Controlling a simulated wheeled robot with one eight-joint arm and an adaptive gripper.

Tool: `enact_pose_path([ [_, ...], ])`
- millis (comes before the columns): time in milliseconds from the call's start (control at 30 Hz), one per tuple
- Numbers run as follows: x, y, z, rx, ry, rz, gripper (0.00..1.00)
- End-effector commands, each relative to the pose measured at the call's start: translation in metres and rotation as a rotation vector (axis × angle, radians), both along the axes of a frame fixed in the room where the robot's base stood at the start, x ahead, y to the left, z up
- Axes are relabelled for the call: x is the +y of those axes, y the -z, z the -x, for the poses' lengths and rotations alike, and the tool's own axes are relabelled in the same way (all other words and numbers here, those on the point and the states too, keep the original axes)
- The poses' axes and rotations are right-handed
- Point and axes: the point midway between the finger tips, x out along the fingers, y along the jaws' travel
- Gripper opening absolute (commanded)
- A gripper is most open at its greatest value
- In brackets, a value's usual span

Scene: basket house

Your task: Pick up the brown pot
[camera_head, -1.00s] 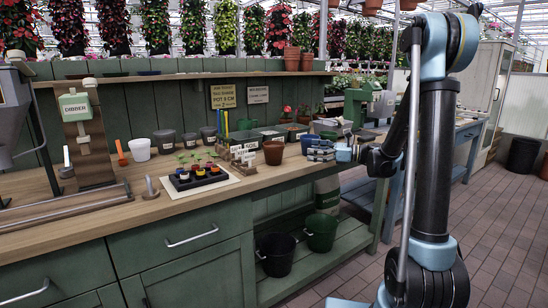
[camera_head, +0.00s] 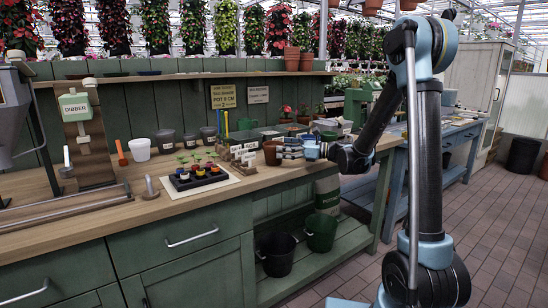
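The fingertips overlap or meet the pot's right edge in this view. It is too small to tell whether they touch the pot or how far apart they are.
White label cards (camera_head: 243,160) stand just left of the pot. A black seedling tray (camera_head: 198,179) lies on a pale sheet further left. Dark grey pots (camera_head: 166,141) and a white cup (camera_head: 140,149) stand behind it. Stacked terracotta pots (camera_head: 292,58) are on the shelf above.

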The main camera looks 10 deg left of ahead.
Motion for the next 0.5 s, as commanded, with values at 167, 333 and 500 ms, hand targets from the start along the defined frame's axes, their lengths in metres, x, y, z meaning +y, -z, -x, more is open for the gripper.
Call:
enact_pose_path([
  [167, 0.023, -0.001, 0.001, 0.000, -0.004, 0.000, 0.98],
  [333, 0.043, -0.001, 0.000, 0.000, -0.002, 0.000, 0.98],
  [500, 0.045, -0.001, 0.000, 0.000, 0.000, 0.000, 0.98],
])
